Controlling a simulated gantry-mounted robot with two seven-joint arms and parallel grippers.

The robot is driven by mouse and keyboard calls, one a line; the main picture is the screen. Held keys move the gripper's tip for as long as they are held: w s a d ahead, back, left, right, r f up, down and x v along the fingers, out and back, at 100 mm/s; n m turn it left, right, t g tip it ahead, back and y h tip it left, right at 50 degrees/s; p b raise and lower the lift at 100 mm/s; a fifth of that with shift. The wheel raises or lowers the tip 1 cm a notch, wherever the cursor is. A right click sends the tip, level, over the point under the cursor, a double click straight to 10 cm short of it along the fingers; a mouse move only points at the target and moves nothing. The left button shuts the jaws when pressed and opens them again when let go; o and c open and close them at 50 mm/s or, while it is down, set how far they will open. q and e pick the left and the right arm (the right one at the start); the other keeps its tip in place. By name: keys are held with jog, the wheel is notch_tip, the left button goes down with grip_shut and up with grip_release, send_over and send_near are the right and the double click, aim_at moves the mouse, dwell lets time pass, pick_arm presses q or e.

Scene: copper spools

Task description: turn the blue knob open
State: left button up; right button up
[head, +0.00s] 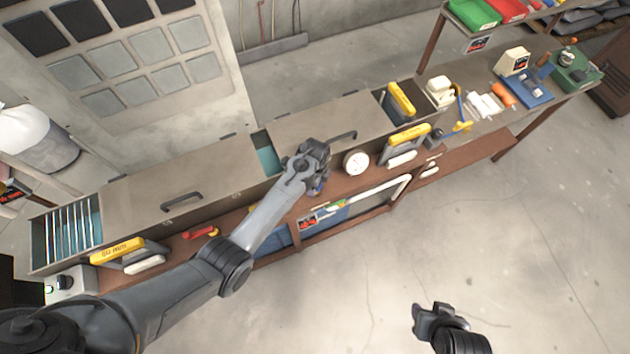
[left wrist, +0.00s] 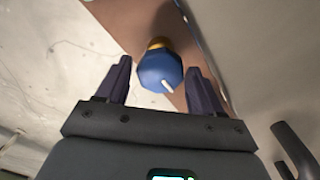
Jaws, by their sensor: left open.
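The blue knob (left wrist: 160,72) shows in the left wrist view, faceted, with a white mark on its face and a brass-coloured part behind it. My left gripper (left wrist: 159,65) is open, with one finger on each side of the knob and visible gaps to both. In the head view my left gripper (head: 318,172) is over the front of the long workbench, and the knob is mostly hidden by it. My right gripper (head: 431,316) is empty-looking above the bare floor at the lower right, and its finger opening is unclear.
A white round gauge (head: 356,162) stands just right of my left gripper. A red-handled part (head: 201,232) lies on the front ledge to the left. Grey lidded bath covers (head: 180,190) with handles run behind. The floor in front (head: 500,250) is clear.

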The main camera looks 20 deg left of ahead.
pick_arm(q)
jog(key=shift+c, duration=0.3)
jog(key=c, duration=0.7)
